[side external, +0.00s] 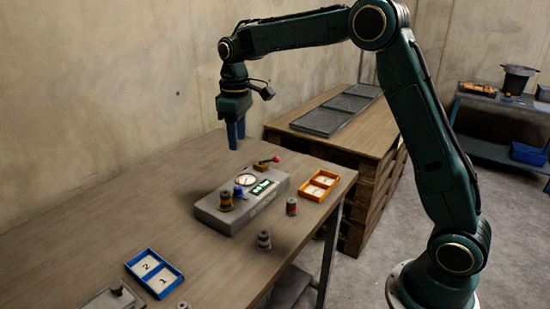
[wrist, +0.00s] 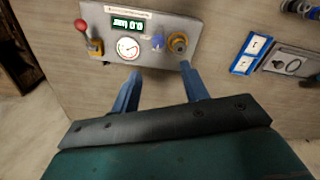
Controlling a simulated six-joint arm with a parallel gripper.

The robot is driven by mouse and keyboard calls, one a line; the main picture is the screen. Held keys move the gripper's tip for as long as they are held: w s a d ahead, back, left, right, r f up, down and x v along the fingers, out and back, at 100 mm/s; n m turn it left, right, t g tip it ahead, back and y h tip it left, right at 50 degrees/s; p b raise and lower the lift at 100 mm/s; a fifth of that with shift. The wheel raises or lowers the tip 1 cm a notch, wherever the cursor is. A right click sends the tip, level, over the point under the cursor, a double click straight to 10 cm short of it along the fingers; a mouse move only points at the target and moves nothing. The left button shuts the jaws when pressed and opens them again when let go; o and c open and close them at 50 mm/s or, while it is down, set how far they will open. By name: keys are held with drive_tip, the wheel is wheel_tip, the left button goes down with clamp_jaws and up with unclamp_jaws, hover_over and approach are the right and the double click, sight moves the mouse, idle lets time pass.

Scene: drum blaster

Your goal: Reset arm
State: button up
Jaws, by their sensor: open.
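My gripper (side external: 235,135) hangs above the table behind the grey control box (side external: 212,213), pointing down and touching nothing. In the wrist view my gripper (wrist: 161,85) shows two blue fingers spread apart with nothing between them. The box carries a round white gauge (wrist: 128,47), a green display (wrist: 127,23), a lever with a red knob (wrist: 82,26), a small blue knob (wrist: 158,41) and a brass-coloured fitting (wrist: 178,42). My arm is raised and bent well above the table.
A blue two-part tray (side external: 177,283) lies at the front left, and an orange tray (side external: 333,185) at the right. Small cylinders stand near the table's right edge, one red-banded (side external: 291,206) and one grey (side external: 264,240). Pallets with dark panels (side external: 330,120) stand behind.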

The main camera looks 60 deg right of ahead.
drive_tip(key=s+a+r+m+t, duration=0.1)
drive_tip(key=s+r, duration=0.3)
drive_tip(key=s, duration=0.4)
drive_tip(key=s+a+r+m+t, duration=0.15)
drive_tip(key=s+r, duration=0.25)
drive_tip(key=s, duration=0.5)
drive_tip(key=s+a+f+m+t, duration=0.1)
drive_tip(key=s+f+m+t, duration=0.1)
drive_tip(key=s, duration=1.4)
wheel_tip(320, 180, down, 2)
drive_tip(key=shift+t, duration=0.45)
